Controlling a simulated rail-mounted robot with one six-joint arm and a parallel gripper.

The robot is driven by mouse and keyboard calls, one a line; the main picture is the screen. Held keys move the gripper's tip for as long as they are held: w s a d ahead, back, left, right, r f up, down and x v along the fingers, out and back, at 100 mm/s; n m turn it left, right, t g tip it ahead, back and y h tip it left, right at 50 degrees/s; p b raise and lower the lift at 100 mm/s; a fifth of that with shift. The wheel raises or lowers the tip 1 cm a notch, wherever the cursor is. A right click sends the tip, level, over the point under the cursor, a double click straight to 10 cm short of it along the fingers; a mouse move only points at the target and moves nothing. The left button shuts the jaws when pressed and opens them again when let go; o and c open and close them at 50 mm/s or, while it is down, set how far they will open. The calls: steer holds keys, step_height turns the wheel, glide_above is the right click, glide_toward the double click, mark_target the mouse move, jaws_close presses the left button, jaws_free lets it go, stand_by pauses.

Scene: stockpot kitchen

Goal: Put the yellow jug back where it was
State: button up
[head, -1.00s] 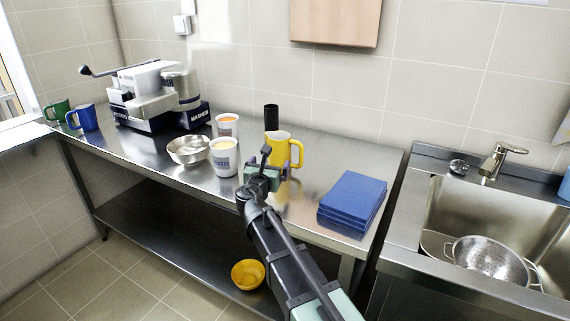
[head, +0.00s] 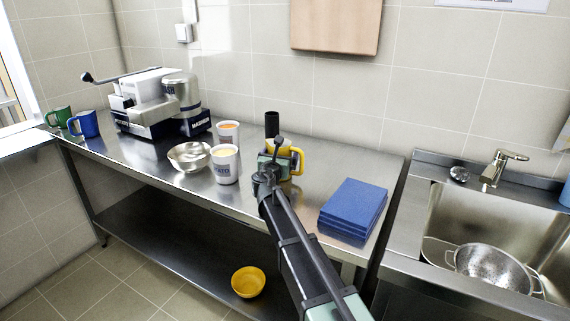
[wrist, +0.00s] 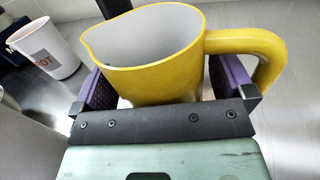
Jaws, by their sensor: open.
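The yellow jug (head: 300,161) stands upright on the steel counter, its handle to the right. My gripper (head: 275,166) covers most of its body in the head view. In the wrist view the yellow jug (wrist: 150,85) fills the space between the two purple-padded fingers of my gripper (wrist: 166,88). The fingers are open, one on each side of the body, with the handle outside the right finger. Whether either pad touches the jug is hard to tell. The jug looks empty inside; its base is hidden.
A white cup (head: 225,166), another cup (head: 229,133) and a metal bowl (head: 183,158) stand left of the jug. A black cylinder (head: 272,122) is behind it. A blue stack (head: 353,205) lies to the right. Bare counter (head: 318,167) lies between jug and stack.

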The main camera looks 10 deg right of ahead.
steer(key=c, duration=1.2)
steer(key=shift+r, duration=0.1)
step_height(320, 180, up, 20)
steer(key=p, duration=2)
